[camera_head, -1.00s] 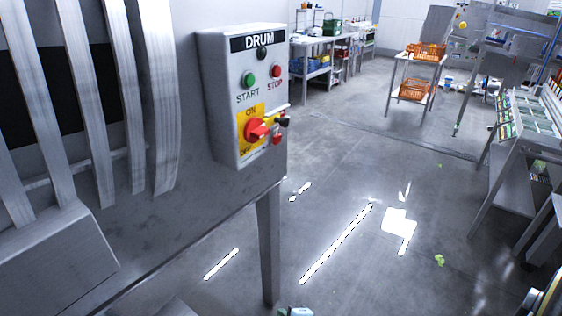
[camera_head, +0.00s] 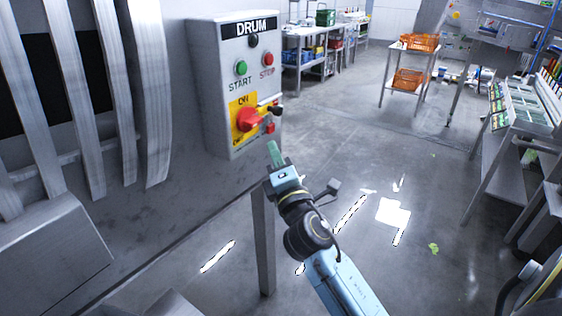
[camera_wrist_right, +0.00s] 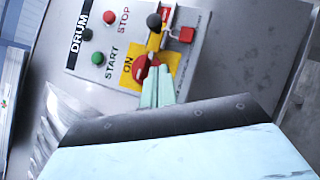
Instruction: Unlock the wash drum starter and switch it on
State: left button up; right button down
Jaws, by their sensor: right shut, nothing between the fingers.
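The drum starter box (camera_head: 212,100) is grey, labelled DRUM, and fixed to the machine's metal side. It carries a green START button (camera_head: 241,67), a red STOP button (camera_head: 267,59) and a red rotary switch (camera_head: 246,120) on a yellow plate. A red padlock (camera_head: 270,128) hangs at the switch's right, by a black knob (camera_head: 274,108); both show in the right wrist view, the padlock (camera_wrist_right: 187,35) at upper right. My right gripper (camera_head: 274,153) is shut and empty, just below the box; its green fingers (camera_wrist_right: 157,88) overlap the switch's lower edge there. Contact cannot be told. My left gripper is not in view.
A table with crates (camera_head: 304,33) stands behind, and a rack with orange crates (camera_head: 409,79) at the back. A sloped bench (camera_head: 520,104) is at right. The middle floor is clear.

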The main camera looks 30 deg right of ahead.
aim_at(271, 111)
jog(key=w+d+r, duration=0.1)
jog(key=w, duration=0.1)
jog(key=w+d+r+p, duration=0.1)
jog(key=w+d+r, duration=0.1)
jog(key=w+d, duration=0.1)
jog(key=shift+w+p, duration=0.3)
jog(key=shift+p, duration=0.05)
jog(key=d, duration=0.1)
jog(key=w+d, duration=0.1)
jog(key=d, duration=0.2)
jog(key=shift+w+r, duration=0.15)
jog(key=shift+w, duration=0.1)
jog(key=shift+d, duration=0.1)
